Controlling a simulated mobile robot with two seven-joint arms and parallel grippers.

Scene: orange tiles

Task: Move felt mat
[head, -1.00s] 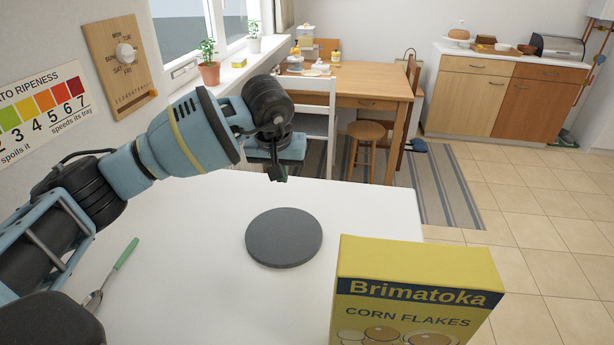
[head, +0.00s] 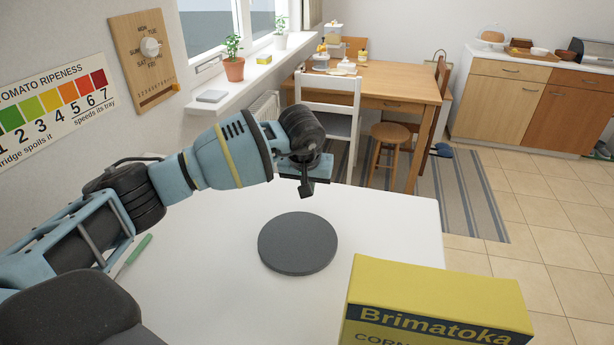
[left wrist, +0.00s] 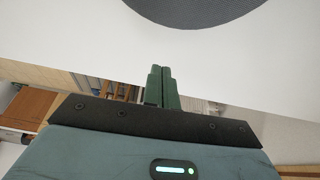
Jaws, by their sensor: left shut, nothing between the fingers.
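The felt mat (head: 298,243) is a dark grey round disc lying flat on the white table. It also shows in part at the top of the left wrist view (left wrist: 195,10). My left gripper (head: 307,190) is above the table's far edge, beyond the mat and apart from it. In the left wrist view its two green fingers (left wrist: 161,88) are together with nothing between them. My right gripper is not in either view.
A yellow corn flakes box (head: 440,300) stands at the front right of the white table (head: 210,265), close to the mat. A green-handled utensil (head: 138,250) lies at the left, partly hidden by my arm. The table around the mat is bare.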

